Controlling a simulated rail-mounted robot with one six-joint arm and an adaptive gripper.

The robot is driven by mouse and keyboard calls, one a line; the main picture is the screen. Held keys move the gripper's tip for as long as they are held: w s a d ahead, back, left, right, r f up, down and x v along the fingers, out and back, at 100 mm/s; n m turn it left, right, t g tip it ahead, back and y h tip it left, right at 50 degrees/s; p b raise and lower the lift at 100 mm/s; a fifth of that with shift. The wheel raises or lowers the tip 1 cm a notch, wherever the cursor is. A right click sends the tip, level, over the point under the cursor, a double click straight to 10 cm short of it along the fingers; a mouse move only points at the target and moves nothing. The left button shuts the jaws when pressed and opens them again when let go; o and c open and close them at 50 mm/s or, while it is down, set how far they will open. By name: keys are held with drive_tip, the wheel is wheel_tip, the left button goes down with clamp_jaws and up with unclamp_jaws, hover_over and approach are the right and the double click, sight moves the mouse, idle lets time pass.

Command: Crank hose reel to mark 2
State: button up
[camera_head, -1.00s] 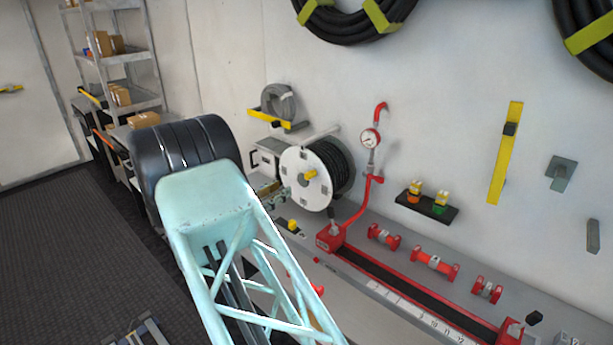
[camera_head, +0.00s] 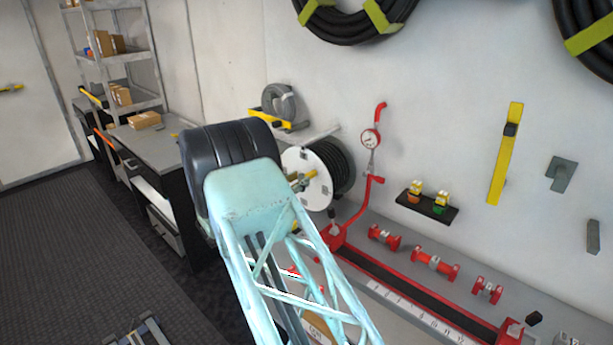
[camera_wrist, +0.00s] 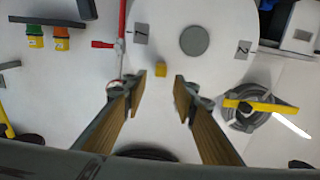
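The hose reel has a white face disc (camera_head: 321,172) with black hose wound behind it. In the wrist view the disc (camera_wrist: 180,110) fills the middle, with a grey round hub (camera_wrist: 195,40). A small yellow crank knob (camera_wrist: 160,69) stands on the disc. Two grey tags with dark digits sit near the rim, a left tag (camera_wrist: 141,33) and a right tag (camera_wrist: 243,48), which looks like a 2. My gripper (camera_wrist: 160,84) is open, its two fingers apart either side of the knob's line. Whether they reach the knob's depth is unclear. My arm mostly hides the gripper in the head view.
A red pipe with a gauge (camera_head: 371,139) rises right of the reel. A red-framed scale bench (camera_head: 420,290) runs along the wall.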

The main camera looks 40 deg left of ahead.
sight(306, 175)
drive_tip(key=shift+w, duration=2.6)
drive_tip(key=shift+c, duration=0.4)
clamp_jaws()
